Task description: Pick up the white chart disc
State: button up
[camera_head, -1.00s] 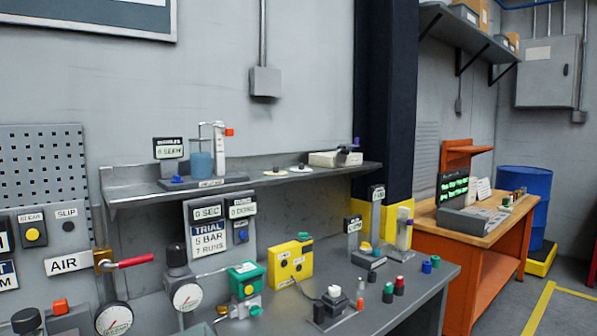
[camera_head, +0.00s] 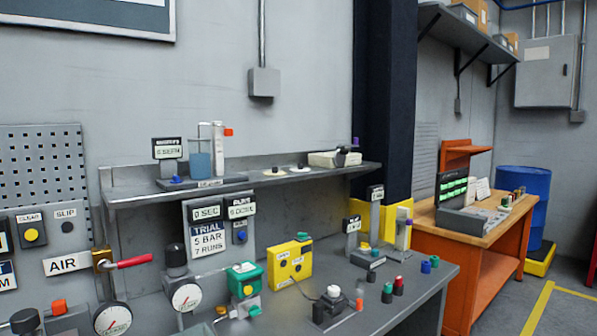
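A small white disc with a dark knob at its centre (camera_head: 299,169) lies flat on the grey wall shelf (camera_head: 240,181); it looks like the white chart disc, though any markings are too small to read. A cream disc (camera_head: 274,173), also with a dark centre, lies just left of it, apart from it. My gripper is not in view, so its state and its distance from the disc do not show.
A blue beaker stand (camera_head: 200,163) is left of the discs; a cream recorder-like device (camera_head: 335,158) is close on their right. Below stand a yellow box (camera_head: 292,265), a green-topped unit (camera_head: 245,280) and several small coloured parts. The dark column (camera_head: 385,100) rises at the shelf's right end.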

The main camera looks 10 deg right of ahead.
aim_at(300, 169)
jog(key=z, duration=1.35)
jog(key=i, duration=2.1)
jog(key=u, duration=1.65)
